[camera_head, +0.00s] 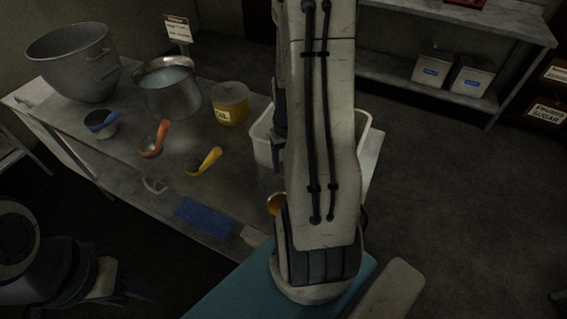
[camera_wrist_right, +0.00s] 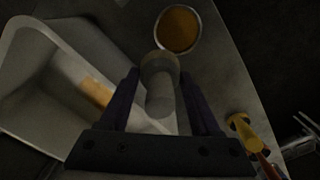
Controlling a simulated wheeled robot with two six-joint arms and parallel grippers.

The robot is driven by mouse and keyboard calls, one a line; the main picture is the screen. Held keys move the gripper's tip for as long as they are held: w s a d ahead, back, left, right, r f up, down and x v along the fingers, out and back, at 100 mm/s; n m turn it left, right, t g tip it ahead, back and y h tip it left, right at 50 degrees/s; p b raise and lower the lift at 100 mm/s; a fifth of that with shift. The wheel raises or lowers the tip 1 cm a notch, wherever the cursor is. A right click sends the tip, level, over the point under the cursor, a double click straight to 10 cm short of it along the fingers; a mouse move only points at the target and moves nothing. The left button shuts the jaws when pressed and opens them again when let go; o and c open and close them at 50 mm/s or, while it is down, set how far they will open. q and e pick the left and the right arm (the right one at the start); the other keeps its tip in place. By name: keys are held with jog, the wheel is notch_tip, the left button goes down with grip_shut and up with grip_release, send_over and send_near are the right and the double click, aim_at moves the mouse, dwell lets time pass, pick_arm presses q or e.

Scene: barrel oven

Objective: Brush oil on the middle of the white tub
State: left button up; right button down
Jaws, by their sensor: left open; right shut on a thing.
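The white tub (camera_head: 262,139) stands at the right end of the table, partly hidden behind my right arm. In the right wrist view the tub (camera_wrist_right: 22,98) is at the left, with a tan-orange patch (camera_wrist_right: 97,91) on its inside. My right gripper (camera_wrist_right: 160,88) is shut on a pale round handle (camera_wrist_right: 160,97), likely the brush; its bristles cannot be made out. My left gripper (camera_head: 128,286) is open and empty at lower left, away from the table.
A yellow OIL container (camera_head: 230,104), a metal pot (camera_head: 169,91), a large mixing bowl (camera_head: 76,64), a blue-handled scoop (camera_head: 101,122), an orange-handled scoop (camera_head: 154,138) and a yellow-handled one (camera_head: 205,160) stand on the table. A shelf (camera_head: 445,92) with white bins is at back right.

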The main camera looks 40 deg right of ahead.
jog(key=c, duration=1)
grip_release()
jog(key=shift+c, duration=1.4)
